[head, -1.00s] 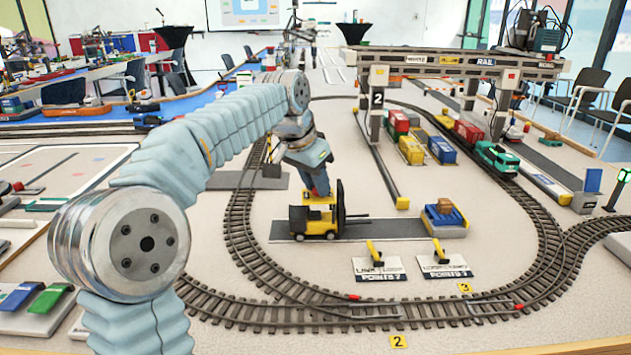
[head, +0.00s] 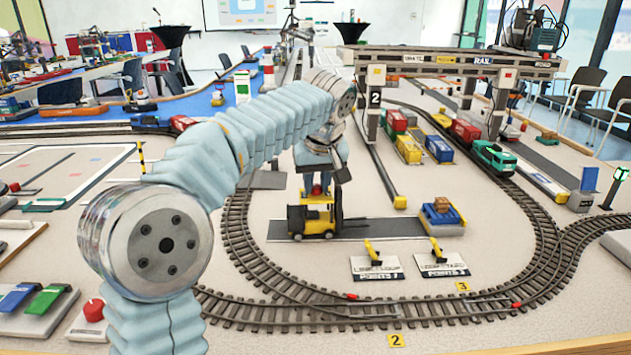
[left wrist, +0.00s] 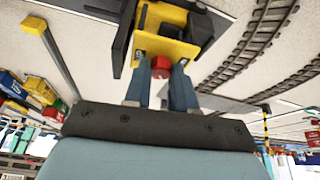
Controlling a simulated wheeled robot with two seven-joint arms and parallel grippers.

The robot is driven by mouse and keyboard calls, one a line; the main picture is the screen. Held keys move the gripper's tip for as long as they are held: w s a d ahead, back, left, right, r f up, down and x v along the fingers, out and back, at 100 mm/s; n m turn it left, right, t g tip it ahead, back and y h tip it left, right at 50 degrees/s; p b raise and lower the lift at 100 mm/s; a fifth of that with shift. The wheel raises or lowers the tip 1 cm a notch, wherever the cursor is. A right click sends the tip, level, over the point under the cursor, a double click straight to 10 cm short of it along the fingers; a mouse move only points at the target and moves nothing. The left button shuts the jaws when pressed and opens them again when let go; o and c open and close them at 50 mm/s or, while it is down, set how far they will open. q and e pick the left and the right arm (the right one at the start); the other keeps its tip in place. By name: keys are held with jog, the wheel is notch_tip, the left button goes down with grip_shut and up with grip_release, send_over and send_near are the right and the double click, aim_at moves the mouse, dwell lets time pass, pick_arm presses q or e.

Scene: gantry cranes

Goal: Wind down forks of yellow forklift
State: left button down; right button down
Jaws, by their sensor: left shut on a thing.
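The yellow forklift (head: 315,217) stands on a grey strip inside the track loop, its black mast (head: 338,208) on the right side. Its dark forks (head: 354,219) point right, toward a blue stand with a wooden box (head: 442,214). My left gripper (head: 317,189) is directly above the forklift, pointing down. In the left wrist view, its two blue fingers (left wrist: 161,84) are shut on a red knob (left wrist: 160,66) on the forklift's yellow top (left wrist: 172,35). The forks are not clear in that view. My right gripper is not in view.
Railway track (head: 236,240) loops around the forklift. Two yellow-handled points levers (head: 373,252) stand in front and to the right. A gantry crane (head: 455,62) stands over containers behind. A red button (head: 93,310) is at the lower left.

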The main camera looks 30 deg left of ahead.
pick_arm(q)
jog(key=n+g, duration=0.1)
jog(key=n, duration=0.2)
jog(key=n+g+y, duration=0.1)
jog(key=n, duration=0.2)
jog(key=shift+w+d, duration=0.15)
jog(key=shift+w, duration=0.05)
jog(key=n+g, duration=0.1)
jog(key=n, duration=0.2)
jog(key=n+g, duration=0.1)
jog(key=n, duration=0.2)
jog(key=shift+w+y, duration=0.15)
jog(key=shift+y, duration=0.15)
jog(key=c, duration=0.9)
grip_release()
jog(key=shift+r, duration=0.1)
